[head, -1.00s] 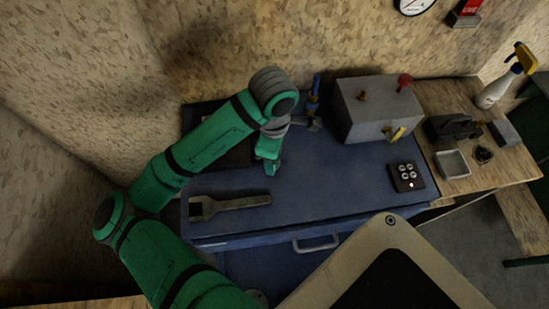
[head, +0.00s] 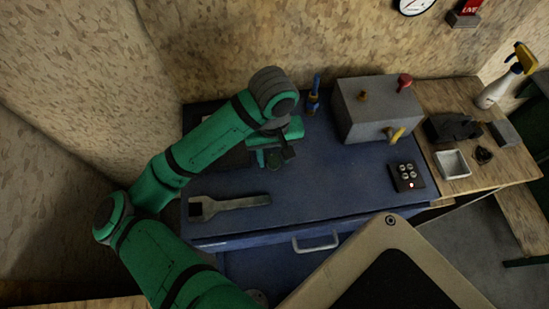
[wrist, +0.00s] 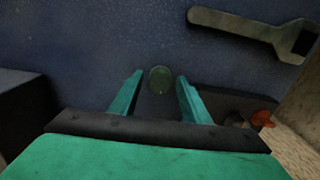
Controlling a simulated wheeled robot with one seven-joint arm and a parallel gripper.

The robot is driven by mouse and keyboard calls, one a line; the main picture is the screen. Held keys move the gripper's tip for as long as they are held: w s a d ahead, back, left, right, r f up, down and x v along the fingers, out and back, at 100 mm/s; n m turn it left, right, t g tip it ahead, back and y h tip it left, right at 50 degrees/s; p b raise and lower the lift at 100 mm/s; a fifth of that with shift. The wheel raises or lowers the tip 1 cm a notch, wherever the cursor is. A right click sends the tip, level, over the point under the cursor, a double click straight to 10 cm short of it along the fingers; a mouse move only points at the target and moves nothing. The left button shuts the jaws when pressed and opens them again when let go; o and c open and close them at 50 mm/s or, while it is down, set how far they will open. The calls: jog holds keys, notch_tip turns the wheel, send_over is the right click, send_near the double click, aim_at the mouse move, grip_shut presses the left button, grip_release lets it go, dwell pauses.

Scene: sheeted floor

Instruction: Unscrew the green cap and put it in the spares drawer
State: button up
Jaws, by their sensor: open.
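The green cap (wrist: 160,79) shows in the wrist view as a small round dark-green disc, seen from above against the blue bench top. My gripper (wrist: 159,76) is open, with one teal finger on each side of the cap and a gap visible on both sides. Whether the fingertips are down at the cap's height is unclear. In the head view my gripper (head: 268,158) is over the left part of the blue bench, and the arm hides much around it. A blue drawer front with a pale handle (head: 316,243) is below the bench edge; no label is readable.
A wrench (head: 229,206) lies near the bench's front left. A grey box (head: 376,112) with knobs stands at the back right, beside a blue-handled tool (head: 314,94). A black button box (head: 406,177) is at the right. The bench middle is clear.

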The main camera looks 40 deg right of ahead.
jog(key=m, duration=0.6)
grip_shut()
jog(key=n, duration=1.4)
jog(key=shift+n, duration=0.4)
jog(key=n, duration=0.4)
